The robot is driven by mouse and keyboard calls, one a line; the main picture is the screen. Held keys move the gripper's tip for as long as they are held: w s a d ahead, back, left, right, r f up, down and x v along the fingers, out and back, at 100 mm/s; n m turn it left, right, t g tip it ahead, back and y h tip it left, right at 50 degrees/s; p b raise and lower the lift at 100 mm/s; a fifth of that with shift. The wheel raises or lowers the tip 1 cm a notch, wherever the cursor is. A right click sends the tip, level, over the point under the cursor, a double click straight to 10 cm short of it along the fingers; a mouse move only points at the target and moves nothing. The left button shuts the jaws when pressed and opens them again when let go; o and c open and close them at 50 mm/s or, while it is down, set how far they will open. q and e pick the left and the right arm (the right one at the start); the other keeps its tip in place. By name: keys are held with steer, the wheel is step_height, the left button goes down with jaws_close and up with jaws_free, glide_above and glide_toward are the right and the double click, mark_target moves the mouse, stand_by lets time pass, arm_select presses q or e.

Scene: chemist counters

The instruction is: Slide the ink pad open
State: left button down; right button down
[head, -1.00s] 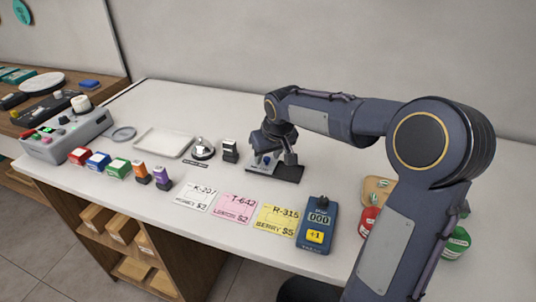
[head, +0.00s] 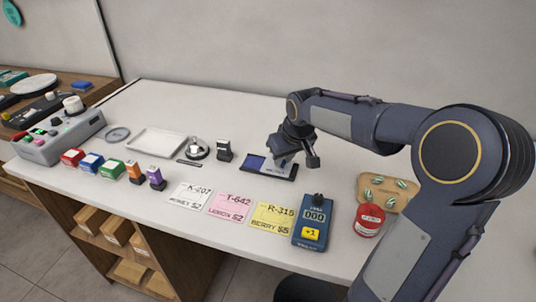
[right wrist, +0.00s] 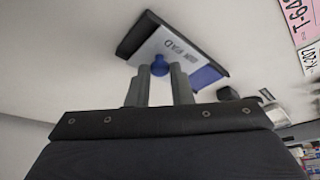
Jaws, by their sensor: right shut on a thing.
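The ink pad (head: 268,170) lies flat on the white counter, a dark tray with a grey lid. In the right wrist view the lid (right wrist: 165,48) bears the words INK PAD. The blue surface (right wrist: 207,76) shows beside it, and the dark tray end (right wrist: 137,37) shows at the other side. My right gripper (head: 284,162) is over the lid and shut on its round blue knob (right wrist: 160,64), between the fingers. My left gripper is not in view.
A black stamp (head: 224,150) and a silver bell (head: 197,148) stand left of the pad. Price cards, including a yellow one (head: 271,217), and a blue counter device (head: 313,222) lie in front. A red tin (head: 368,220) stands at the right. The counter behind the pad is clear.

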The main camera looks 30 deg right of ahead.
steer(key=shift+s+d, duration=0.3)
steer(key=c, duration=1.3)
jaws_free()
steer(key=shift+r, duration=0.1)
steer(key=p+v, duration=0.1)
steer(key=v, duration=0.6)
steer(key=shift+r, duration=0.25)
steer(key=shift+s+a, duration=0.1)
steer(key=shift+s, duration=0.15)
